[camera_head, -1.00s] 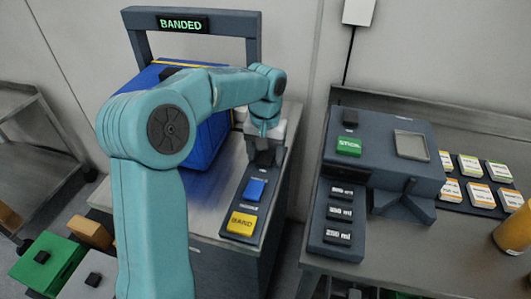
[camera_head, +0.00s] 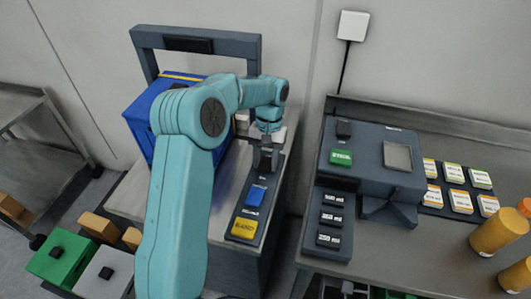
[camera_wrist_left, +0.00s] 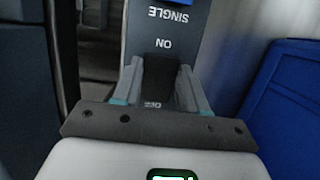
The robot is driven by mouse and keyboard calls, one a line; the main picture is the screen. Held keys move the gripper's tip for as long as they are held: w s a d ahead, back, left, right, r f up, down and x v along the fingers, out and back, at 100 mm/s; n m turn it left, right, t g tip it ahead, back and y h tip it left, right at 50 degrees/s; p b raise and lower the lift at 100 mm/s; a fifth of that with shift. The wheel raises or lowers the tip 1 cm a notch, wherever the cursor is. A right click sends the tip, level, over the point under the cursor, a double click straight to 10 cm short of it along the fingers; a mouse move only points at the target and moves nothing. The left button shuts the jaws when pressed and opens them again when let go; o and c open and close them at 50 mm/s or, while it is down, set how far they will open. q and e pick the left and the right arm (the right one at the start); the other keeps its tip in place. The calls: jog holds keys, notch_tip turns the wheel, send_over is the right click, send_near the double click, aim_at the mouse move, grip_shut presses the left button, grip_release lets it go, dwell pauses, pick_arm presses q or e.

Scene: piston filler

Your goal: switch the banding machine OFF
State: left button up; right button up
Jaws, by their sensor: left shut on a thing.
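The banding machine's grey arch (camera_head: 245,45) stands over its bench, and its display (camera_head: 188,45) is dark. Its control strip carries a yellow BAND button (camera_head: 244,229) and a blue button (camera_head: 255,196). My left gripper (camera_head: 265,158) is down at the far end of this strip. In the left wrist view, my left gripper (camera_wrist_left: 158,88) has its fingers on both sides of a black switch (camera_wrist_left: 158,72), between the ON and OFF labels, and is shut on it. The fingers hide part of the switch. My right gripper is not in view.
A blue box (camera_head: 140,125) stands under the arch, close beside my left arm. To the right is another machine with a green button (camera_head: 341,157) and several label cards. Orange jars (camera_head: 497,236) stand at the right edge. Green (camera_head: 62,262) and grey boxes sit at lower left.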

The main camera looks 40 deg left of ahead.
aim_at(269, 158)
pick_arm(q)
jog(key=shift+w, duration=0.1)
jog(key=o, duration=1.1)
jog(key=shift+c, duration=0.2)
jog(key=p+v, duration=0.1)
jog(key=v, duration=1.1)
jog(key=shift+a, duration=0.1)
